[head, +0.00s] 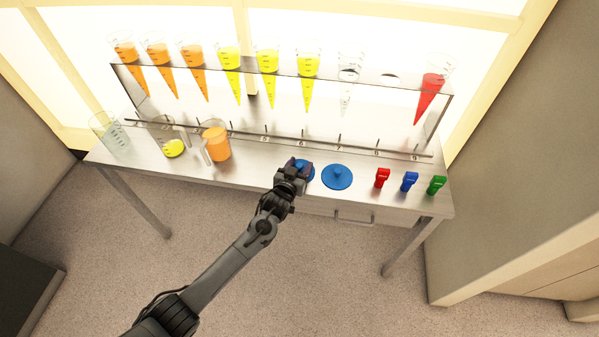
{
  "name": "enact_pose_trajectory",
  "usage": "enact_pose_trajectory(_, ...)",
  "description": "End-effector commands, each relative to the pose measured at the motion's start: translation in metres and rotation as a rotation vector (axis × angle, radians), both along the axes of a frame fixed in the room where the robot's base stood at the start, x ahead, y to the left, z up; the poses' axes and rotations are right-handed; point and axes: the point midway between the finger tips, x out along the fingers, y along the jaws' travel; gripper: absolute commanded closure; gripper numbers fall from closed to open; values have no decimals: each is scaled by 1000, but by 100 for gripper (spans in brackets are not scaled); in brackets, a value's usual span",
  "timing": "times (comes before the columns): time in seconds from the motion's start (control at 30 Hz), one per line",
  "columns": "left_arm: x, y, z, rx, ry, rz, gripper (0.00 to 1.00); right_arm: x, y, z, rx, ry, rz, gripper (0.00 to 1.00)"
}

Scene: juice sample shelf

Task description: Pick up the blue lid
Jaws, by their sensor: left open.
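Two round blue lids are on the metal table. One blue lid (337,177) lies flat in full view, with a small knob in its middle. The other blue lid (308,171) is partly hidden behind my left gripper (296,166). My left gripper is open, with its fingers over or at this partly hidden lid. I cannot tell whether the fingers touch its knob. My right gripper is not in view.
A metal table (270,176) carries a rack (250,66) of cones with orange, yellow and red juice. Beakers and an orange-filled jug (216,143) stand left of my gripper. Red (382,177), blue (409,181) and green (436,185) small items stand at the right.

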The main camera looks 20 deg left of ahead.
Motion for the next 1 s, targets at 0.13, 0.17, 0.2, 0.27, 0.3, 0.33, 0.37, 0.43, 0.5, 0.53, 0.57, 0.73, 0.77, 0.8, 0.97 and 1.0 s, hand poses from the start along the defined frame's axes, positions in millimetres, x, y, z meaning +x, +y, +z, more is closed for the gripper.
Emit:
enact_pose_trajectory(0.13, 1, 0, 0, 0, 1, 0, 46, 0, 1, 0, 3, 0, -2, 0)
enact_pose_trajectory(0.17, 1, 0, 0, 0, 1, 0, 46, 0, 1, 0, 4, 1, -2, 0)
enact_pose_trajectory(0.2, 1, 0, 0, 0, 1, 0, 46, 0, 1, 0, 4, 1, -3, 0)
enact_pose_trajectory(0.27, 1, 0, 0, -1, 1, 0, 52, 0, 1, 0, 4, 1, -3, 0)
enact_pose_trajectory(0.3, 1, 0, 0, -1, 1, 0, 58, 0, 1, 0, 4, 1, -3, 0)
enact_pose_trajectory(0.33, 1, 0, 0, -1, 1, 0, 63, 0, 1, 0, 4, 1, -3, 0)
enact_pose_trajectory(0.37, 1, 0, 0, -1, 1, 0, 67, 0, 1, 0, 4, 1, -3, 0)
enact_pose_trajectory(0.43, 0, 0, 0, -1, 1, 0, 78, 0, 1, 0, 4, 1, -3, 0)
enact_pose_trajectory(0.5, 0, 0, 0, -1, 1, 0, 89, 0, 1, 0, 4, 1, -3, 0)
enact_pose_trajectory(0.53, 0, 0, 0, -1, 1, 0, 93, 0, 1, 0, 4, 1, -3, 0)
enact_pose_trajectory(0.57, 0, 0, 0, -1, 1, 0, 98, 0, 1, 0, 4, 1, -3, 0)
enact_pose_trajectory(0.73, 0, 0, 0, -1, 0, 0, 100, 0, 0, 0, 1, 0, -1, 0)
enact_pose_trajectory(0.77, 0, 0, 0, -1, 0, 0, 100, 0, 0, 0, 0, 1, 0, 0)
enact_pose_trajectory(0.8, 1, 0, 0, -1, 0, 0, 100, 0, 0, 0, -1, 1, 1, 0)
enact_pose_trajectory(0.97, 1, 0, 4, -1, -1, 0, 100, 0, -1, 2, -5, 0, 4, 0)
enact_pose_trajectory(1.0, 1, 0, 7, -1, -1, -1, 100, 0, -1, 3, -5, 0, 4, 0)
